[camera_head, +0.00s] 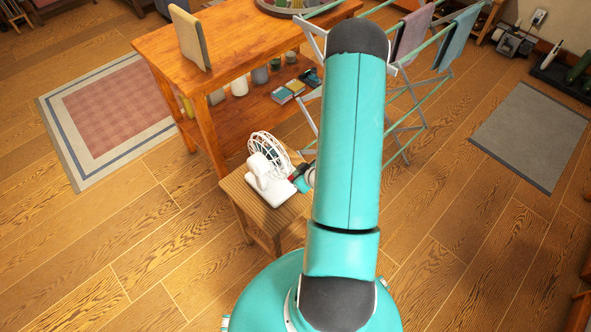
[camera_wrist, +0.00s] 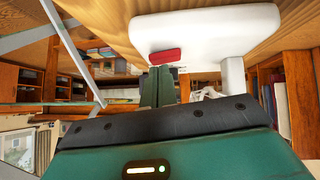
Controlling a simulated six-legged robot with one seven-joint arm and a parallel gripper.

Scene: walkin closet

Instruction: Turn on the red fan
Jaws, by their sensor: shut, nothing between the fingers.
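A small white fan (camera_head: 268,178) with a round wire cage (camera_head: 268,147) stands on a low wooden stool (camera_head: 247,199). No red shows on the fan in the head view. In the wrist view its white base (camera_wrist: 205,30) fills the top and carries a red button (camera_wrist: 165,55). My gripper (camera_head: 301,178) is beside the fan base, on its right. In the wrist view its green fingers (camera_wrist: 158,84) are together, with nothing between them, and their tips are close to the red button. I cannot tell whether they touch it. Most of the cage is hidden in the wrist view.
A wooden table (camera_head: 236,41) with a lower shelf of jars and boxes stands behind the stool. A drying rack (camera_head: 412,92) with towels is to the right. A pink rug (camera_head: 108,118) lies left and a grey mat (camera_head: 531,135) right. The floor at front left is clear.

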